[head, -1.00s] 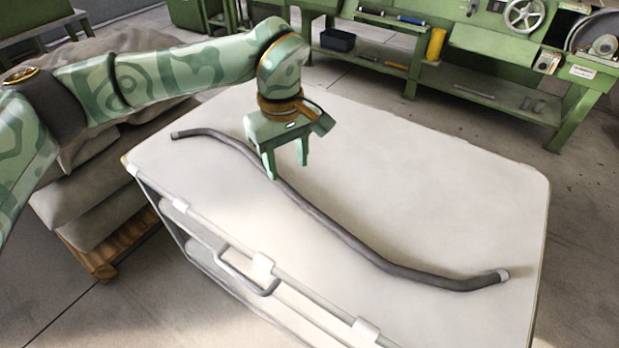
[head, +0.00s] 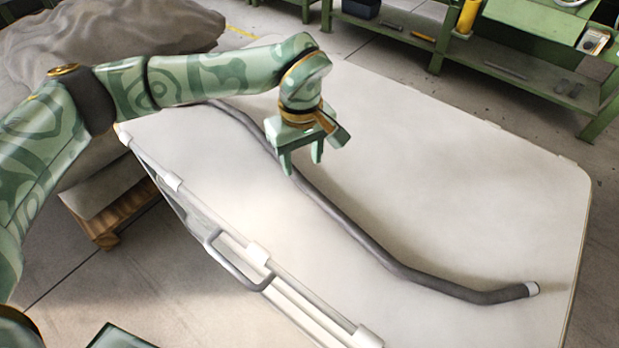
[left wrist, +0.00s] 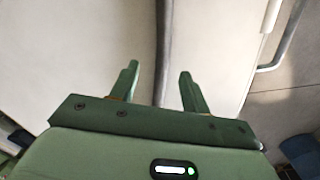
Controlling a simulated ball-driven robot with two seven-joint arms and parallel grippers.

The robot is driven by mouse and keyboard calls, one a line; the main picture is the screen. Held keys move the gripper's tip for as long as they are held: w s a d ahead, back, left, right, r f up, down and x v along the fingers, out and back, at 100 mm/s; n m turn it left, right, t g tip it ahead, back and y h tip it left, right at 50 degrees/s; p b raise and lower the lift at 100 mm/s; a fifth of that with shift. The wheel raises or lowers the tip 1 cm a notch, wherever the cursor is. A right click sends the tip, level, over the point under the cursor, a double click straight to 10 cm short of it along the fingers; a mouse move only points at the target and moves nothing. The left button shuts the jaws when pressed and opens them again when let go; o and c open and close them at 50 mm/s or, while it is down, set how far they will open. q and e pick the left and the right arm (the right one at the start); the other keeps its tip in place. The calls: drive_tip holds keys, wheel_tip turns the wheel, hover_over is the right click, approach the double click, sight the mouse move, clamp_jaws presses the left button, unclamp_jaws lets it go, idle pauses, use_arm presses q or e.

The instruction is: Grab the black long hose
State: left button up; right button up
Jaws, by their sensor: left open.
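The black long hose (head: 352,229) lies in a gentle curve across the white top of the cart (head: 440,190). It runs from the far left to a light-tipped end at the right. Part of it is hidden behind my left arm and gripper. My left gripper (head: 302,168) is open and points down over the hose's left half. In the left wrist view, the hose (left wrist: 161,45) runs between the two fingers (left wrist: 157,82), with space on both sides. Nothing is held. I cannot tell the exact height of the fingers above the hose. My right gripper is not in view.
A grey handle (head: 240,270) and rail run along the cart's near side. A covered pile (head: 110,50) stands on a wooden pallet at the left. A green workbench (head: 440,45) stands behind. The cart top is otherwise clear.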

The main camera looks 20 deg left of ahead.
sight(302, 178)
use_arm(q)
drive_tip(key=f+b, duration=0.2)
drive_tip(key=f, duration=0.3)
drive_tip(key=shift+s+f, duration=0.1)
drive_tip(key=shift+s, duration=0.2)
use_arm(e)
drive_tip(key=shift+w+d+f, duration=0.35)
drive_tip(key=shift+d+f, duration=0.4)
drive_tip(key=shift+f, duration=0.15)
use_arm(q)
clamp_jaws()
drive_tip(key=shift+r, duration=0.2)
